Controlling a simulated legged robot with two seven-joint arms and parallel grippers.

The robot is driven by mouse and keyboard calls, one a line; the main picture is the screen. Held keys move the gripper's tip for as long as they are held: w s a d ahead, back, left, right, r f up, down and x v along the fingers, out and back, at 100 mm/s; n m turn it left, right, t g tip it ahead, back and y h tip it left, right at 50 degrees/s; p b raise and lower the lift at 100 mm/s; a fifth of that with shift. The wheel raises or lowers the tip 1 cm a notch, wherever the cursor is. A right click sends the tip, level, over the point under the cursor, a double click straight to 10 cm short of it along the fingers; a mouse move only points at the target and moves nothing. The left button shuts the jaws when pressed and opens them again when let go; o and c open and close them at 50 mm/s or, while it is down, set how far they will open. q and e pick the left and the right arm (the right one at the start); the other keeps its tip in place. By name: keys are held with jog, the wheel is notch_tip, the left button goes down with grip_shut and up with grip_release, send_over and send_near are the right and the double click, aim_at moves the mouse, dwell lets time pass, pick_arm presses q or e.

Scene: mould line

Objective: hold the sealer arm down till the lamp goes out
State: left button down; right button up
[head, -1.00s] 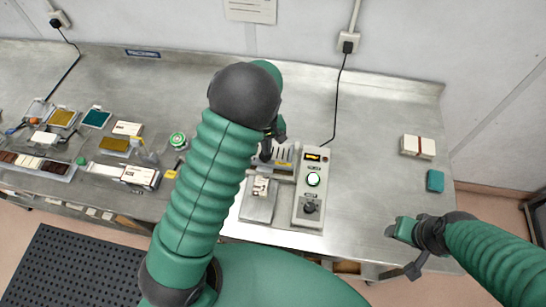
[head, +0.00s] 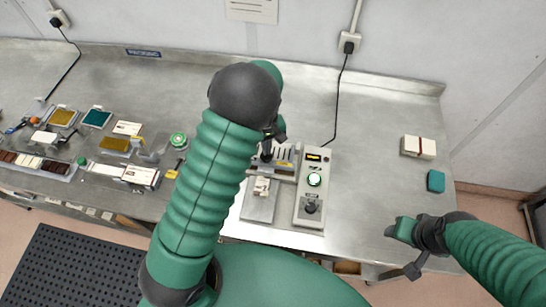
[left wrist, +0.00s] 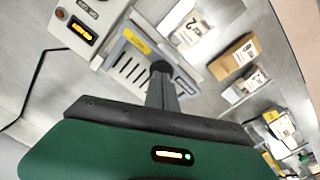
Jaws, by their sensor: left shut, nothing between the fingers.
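The sealer (head: 310,190) stands on the steel bench. The slotted grey sealer arm (head: 285,165), with a yellow label, lies left of the box. My left gripper (head: 266,155) is shut and empty at the left end of the sealer arm; in the left wrist view its fingertips (left wrist: 160,68) overlap the arm's edge. Contact is unclear.
A labelled packet (head: 262,186) lies on the grey plate before the sealer arm. A white box (head: 417,146) and teal block (head: 436,181) sit at right. Moulds, packets and a chocolate tray (head: 35,166) crowd the left. A black cable runs behind the sealer.

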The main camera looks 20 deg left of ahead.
pick_arm(q)
jog(key=shift+a+f, duration=0.15)
jog(key=shift+f, duration=0.2)
jog(key=shift+f+b, duration=1.05)
dwell(4.4)
dwell(0.4)
notch_tip(320, 180, up, 2)
jog(key=shift+r+p, duration=0.1)
jog(key=shift+p, duration=1.05)
notch_tip(320, 180, up, 8)
jog(key=p, duration=0.6)
